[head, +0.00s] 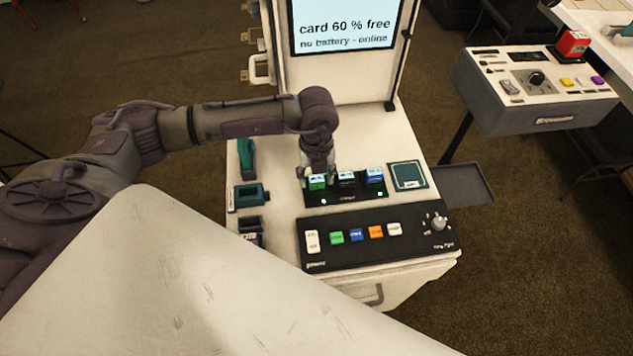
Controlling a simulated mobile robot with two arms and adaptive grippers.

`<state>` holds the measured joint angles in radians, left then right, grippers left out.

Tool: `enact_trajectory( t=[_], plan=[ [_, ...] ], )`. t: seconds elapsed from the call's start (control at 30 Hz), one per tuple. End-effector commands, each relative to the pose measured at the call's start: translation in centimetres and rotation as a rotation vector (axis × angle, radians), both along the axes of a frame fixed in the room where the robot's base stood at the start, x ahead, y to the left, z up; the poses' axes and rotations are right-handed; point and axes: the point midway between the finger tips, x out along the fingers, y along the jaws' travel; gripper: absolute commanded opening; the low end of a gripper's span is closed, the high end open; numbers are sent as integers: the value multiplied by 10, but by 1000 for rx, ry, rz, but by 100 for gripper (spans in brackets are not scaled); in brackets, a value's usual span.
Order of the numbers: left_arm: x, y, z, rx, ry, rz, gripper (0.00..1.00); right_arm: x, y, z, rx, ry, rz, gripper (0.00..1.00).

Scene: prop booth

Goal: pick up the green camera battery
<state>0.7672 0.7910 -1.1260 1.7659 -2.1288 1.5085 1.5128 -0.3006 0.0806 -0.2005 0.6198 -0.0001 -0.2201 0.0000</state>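The green camera battery (317,183) sits upright in the left slot of a black charger (346,198) on the white cart top. My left gripper (318,176) points down over it, with its fingertips apart, one on each side of the battery. I cannot tell whether the fingers touch it. Small green lights show on the charger's front by the green and blue batteries. My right gripper is not in view.
A black button panel (375,238) lies in front of the charger. A teal-edged square pad (408,176) is right of it, and a teal tray (250,195) left. A screen (345,28) rises behind, reading "no battery - online". A grey console (535,88) stands apart at right.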

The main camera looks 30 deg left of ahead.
Motion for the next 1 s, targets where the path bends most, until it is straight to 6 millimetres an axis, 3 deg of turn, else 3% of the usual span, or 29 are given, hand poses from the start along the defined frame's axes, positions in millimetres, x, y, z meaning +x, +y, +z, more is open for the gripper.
enact_trajectory(
  t=[0.03, 0.27, 0.63, 0.87, 1.0],
  plan=[
    [0, 0, 0, 0, 0, 0, 40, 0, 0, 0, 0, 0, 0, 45],
    [0, 0, 1, -1, -1, 0, 4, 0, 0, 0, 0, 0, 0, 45],
    [0, 0, 7, -1, -1, 0, 4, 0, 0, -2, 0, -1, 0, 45],
    [1, 0, 42, -1, -7, -2, 4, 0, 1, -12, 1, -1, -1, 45],
    [-11, -34, 59, -6, -3, -10, 4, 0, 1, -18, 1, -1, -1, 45]
  ],
)
